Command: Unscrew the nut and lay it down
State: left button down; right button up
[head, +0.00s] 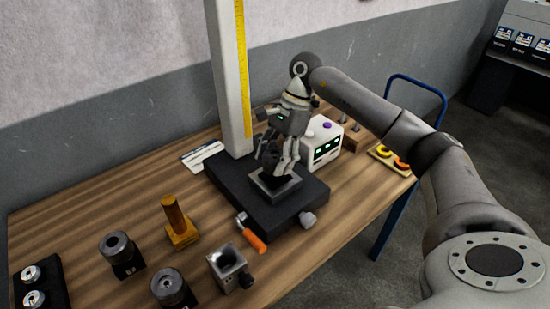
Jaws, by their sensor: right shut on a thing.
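My right gripper (277,163) points down over a small dark square block (276,184) on the black base plate of a stand. Its fingers are shut around a dark part, which I take to be the nut. The fingers hide most of that part, so I cannot tell its thread or whether it still touches what is below. My left gripper is not in view.
A tall column with a yellow scale (243,70) rises behind the gripper. A white box with green displays (323,143) stands close on the right. Bare wood (85,205) lies at left.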

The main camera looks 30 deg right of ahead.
jog(key=shift+r+p, duration=0.35)
jog(key=shift+r, duration=0.4)
jog(key=shift+r, duration=0.25)
jog(key=shift+r+p, duration=1.55)
jog(key=shift+r, duration=0.9)
jog(key=shift+a+f, duration=0.1)
